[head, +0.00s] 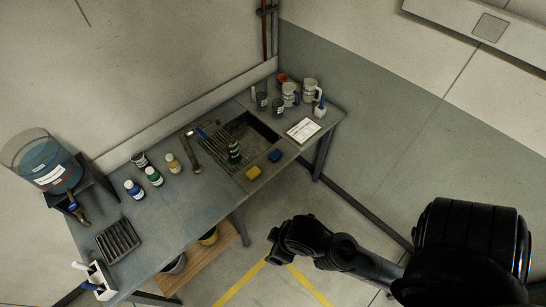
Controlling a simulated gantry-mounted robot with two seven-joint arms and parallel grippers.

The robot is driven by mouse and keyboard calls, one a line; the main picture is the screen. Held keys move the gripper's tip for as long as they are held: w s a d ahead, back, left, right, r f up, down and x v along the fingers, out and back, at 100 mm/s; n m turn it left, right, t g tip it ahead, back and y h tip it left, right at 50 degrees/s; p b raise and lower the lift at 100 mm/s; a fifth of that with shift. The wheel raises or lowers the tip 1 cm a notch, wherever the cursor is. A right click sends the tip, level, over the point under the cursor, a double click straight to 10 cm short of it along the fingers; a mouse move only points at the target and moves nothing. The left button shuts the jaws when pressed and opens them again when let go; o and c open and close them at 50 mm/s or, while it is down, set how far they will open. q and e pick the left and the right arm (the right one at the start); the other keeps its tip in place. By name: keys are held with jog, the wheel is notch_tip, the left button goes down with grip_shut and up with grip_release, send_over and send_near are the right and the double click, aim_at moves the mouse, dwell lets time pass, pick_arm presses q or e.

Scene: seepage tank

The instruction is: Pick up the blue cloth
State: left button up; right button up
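A small dark blue piece (275,156), which looks like the blue cloth, lies on the front rim of the workbench (190,215), right of a yellow block (254,173). It is too small to make out its folds or texture. Nothing touches it from above. My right arm comes in from the lower right, and its dark end with the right gripper (275,247) is over the floor in front of the bench, well apart from the blue piece. Its fingers cannot be made out. My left gripper is out of view.
A sunken sink (265,128) with a dark green bottle (234,151) lies behind the blue piece. A brass tap (192,148) stands to its left. A white sheet (303,130), mugs (311,91) and jars are to the right. The floor before the bench is open.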

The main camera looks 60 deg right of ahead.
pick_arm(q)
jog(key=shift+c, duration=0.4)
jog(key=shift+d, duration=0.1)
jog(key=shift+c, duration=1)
